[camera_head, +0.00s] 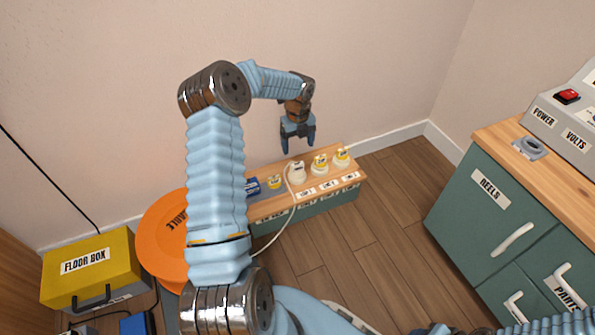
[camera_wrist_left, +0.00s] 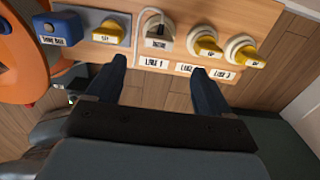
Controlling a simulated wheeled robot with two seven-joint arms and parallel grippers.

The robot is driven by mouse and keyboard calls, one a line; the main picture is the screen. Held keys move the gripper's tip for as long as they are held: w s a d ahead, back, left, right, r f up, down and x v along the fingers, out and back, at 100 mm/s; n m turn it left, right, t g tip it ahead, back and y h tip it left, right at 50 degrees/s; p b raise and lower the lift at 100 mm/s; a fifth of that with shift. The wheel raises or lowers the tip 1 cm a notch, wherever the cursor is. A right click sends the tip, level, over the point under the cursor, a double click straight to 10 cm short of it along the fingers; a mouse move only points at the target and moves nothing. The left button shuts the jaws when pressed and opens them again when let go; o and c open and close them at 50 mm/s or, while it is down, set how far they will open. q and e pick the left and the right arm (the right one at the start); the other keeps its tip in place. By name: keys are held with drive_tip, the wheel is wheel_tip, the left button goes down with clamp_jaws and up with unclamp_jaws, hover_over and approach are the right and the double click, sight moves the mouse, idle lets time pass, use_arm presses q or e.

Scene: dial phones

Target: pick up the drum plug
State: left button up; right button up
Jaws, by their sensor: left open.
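A pale plug with a white cord, which I take as the drum plug (camera_head: 297,173), sits on the wooden shelf top behind the LINE 1 label. Its cord loops over it and runs down the front towards the orange drum. It also shows in the left wrist view (camera_wrist_left: 158,40), with small lettering too blurred to read surely. My left gripper (camera_head: 298,146) is open and empty, pointing down above the plug. In the left wrist view its fingers (camera_wrist_left: 160,70) are spread, with the plug beyond the gap between them. My right gripper is out of view.
Two round sockets with yellow plugs (camera_head: 320,164) (camera_head: 342,156) stand right of it. A smaller yellow piece (camera_head: 275,182) and a blue box (camera_head: 252,187) stand left. The orange drum (camera_head: 160,222) and yellow floor box (camera_head: 95,262) are left; a green cabinet (camera_head: 480,215) is right.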

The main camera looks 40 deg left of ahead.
sight(297, 163)
use_arm(q)
wheel_tip(297, 163, down, 6)
drive_tip(key=shift+r+b, duration=0.25)
drive_tip(key=shift+b, duration=0.1)
wheel_tip(297, 163, down, 5)
drive_tip(key=shift+a+f+b, duration=0.1)
drive_tip(key=shift+b, duration=0.55)
drive_tip(key=shift+c, duration=0.5)
drive_tip(key=c, duration=1.2)
drive_tip(key=shift+o, duration=0.2)
